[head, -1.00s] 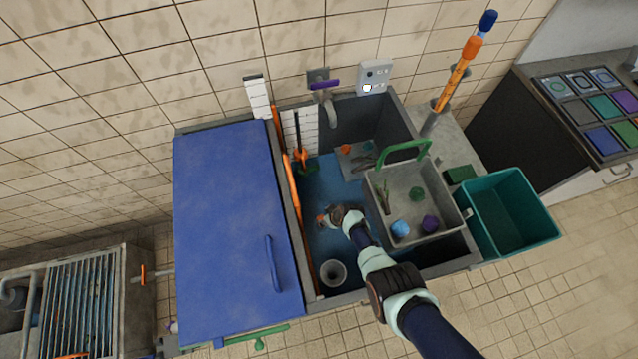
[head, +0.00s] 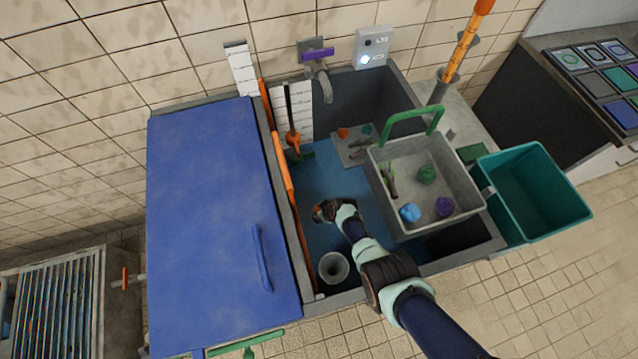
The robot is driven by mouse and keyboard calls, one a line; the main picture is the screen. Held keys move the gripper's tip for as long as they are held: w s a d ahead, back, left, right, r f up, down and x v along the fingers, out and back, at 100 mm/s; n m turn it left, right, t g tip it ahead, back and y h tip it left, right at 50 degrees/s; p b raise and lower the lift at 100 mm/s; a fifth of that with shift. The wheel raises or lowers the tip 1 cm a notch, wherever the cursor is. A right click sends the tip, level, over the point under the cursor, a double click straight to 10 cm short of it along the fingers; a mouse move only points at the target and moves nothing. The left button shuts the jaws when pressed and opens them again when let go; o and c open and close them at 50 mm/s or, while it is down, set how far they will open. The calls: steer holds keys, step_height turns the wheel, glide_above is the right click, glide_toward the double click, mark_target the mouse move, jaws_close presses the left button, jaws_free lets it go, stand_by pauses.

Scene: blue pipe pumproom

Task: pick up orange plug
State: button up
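My gripper (head: 322,212) is low over the blue floor of the sink basin (head: 320,180), left of the grey basket. A small orange patch shows at its fingertips. It is too small to tell whether this is the orange plug, and whether the fingers are open or shut. Another small orange piece (head: 342,132) lies on a grey plate (head: 350,153) at the back of the basin, beside a small teal piece (head: 367,129). My gripper is well in front of that plate.
A grey basket (head: 405,160) with a green handle holds blue, purple and green lumps. A white cup (head: 333,268) stands at the basin's front left. A blue lid (head: 210,220) lies left, a teal bin (head: 530,190) right. An orange-and-black rod (head: 292,140) stands at the back.

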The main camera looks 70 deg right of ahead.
steer(key=b+x, duration=0.4)
steer(key=shift+d+f, duration=0.1)
steer(key=shift+f, duration=0.15)
steer(key=shift+r, duration=0.2)
steer(key=shift+c, duration=0.2)
steer(key=shift+w, duration=0.1)
jaws_close()
